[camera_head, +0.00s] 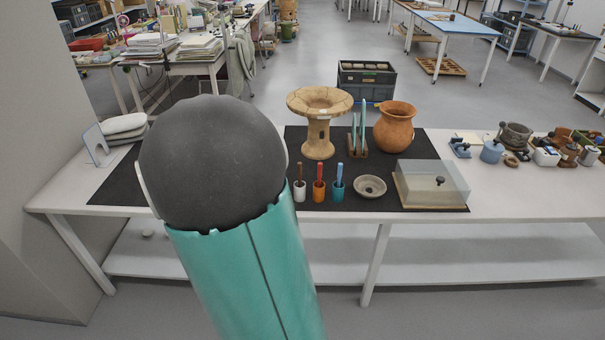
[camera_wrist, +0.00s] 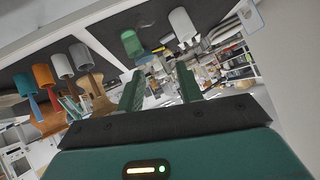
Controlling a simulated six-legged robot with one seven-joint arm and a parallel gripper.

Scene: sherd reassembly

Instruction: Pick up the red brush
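The red brush (camera_head: 319,171) stands upright in an orange cup (camera_head: 319,192) on the black mat (camera_head: 348,203). In the wrist view the picture is turned over; the orange cup (camera_wrist: 42,75) is at the far left, with a reddish brush (camera_wrist: 52,97) at its mouth. My gripper (camera_wrist: 160,70) is open, its two green fingers apart with nothing held between them. The cups lie well to the left of the fingers there. In the head view my arm's teal link and grey joint cover the left of the mat, and the gripper is hidden.
A white cup (camera_head: 299,191) with a brown brush and a teal cup (camera_head: 338,190) with a blue brush flank it. A stone bowl (camera_head: 370,186), clear-covered box (camera_head: 432,185), wide-rimmed stand (camera_head: 319,115) and orange pot (camera_head: 395,126) stand near. Green (camera_wrist: 131,43) and white (camera_wrist: 182,25) cups show in the wrist view.

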